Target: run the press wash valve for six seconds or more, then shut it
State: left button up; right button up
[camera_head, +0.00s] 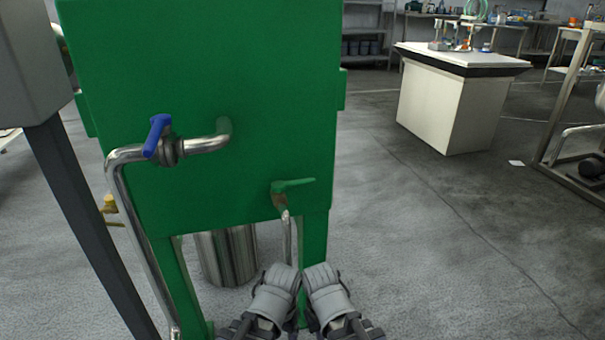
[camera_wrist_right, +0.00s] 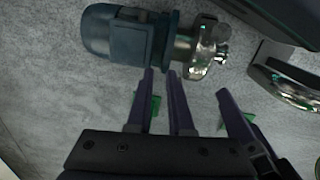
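The green press body (camera_head: 225,75) fills the left-middle of the head view. A valve with a blue lever (camera_head: 157,136) sits on the steel pipe (camera_head: 125,155) on its face, the lever pointing up across the pipe. Lower right, a valve with a green lever (camera_head: 295,184) has its lever level, across a downward pipe. I cannot tell which is the wash valve. My left gripper (camera_head: 284,272) and right gripper (camera_head: 320,272) are side by side below the green lever, off both levers. The right gripper's fingers (camera_wrist_right: 161,95) show a narrow empty gap. The left gripper's opening is unclear.
A steel vessel (camera_head: 227,254) stands under the press. A grey post (camera_head: 85,215) is at the left. A white bench (camera_head: 447,105) stands back right, with open floor (camera_head: 440,235) before it. The wrist view shows a blue-grey motor (camera_wrist_right: 115,38) and metal pump (camera_wrist_right: 203,48).

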jog(key=o, duration=0.4)
jog(key=r+p, duration=0.6)
jog(key=d+r+p, duration=0.1)
jog(key=r+p, duration=0.5)
jog(key=r, duration=0.1)
jog(key=w+r+p, duration=0.1)
jog(key=r+p, duration=0.6)
jog(key=shift+d+r, duration=0.2)
jog(key=shift+d, duration=0.05)
jog(key=w+d+r+m+y+p, duration=0.1)
jog(key=w+d+r+m+p, duration=0.15)
jog(key=r+p, duration=0.65)
jog(key=w+d+r+m+p, duration=0.2)
jog(key=w+d+r+p, duration=0.1)
jog(key=r+p, duration=0.6)
notch_tip(320, 180, up, 5)
jog(key=m+t+p, duration=0.2)
jog(key=m+p, duration=0.3)
jog(key=m, duration=0.9)
send_over(305, 181)
jog(key=s, duration=0.1)
jog(key=shift+s+d+y, duration=0.2)
jog(key=shift+d+y, duration=0.05)
jog(key=shift+y, duration=0.15)
jog(key=shift+f+b, duration=0.15)
jog(key=shift+b, duration=0.15)
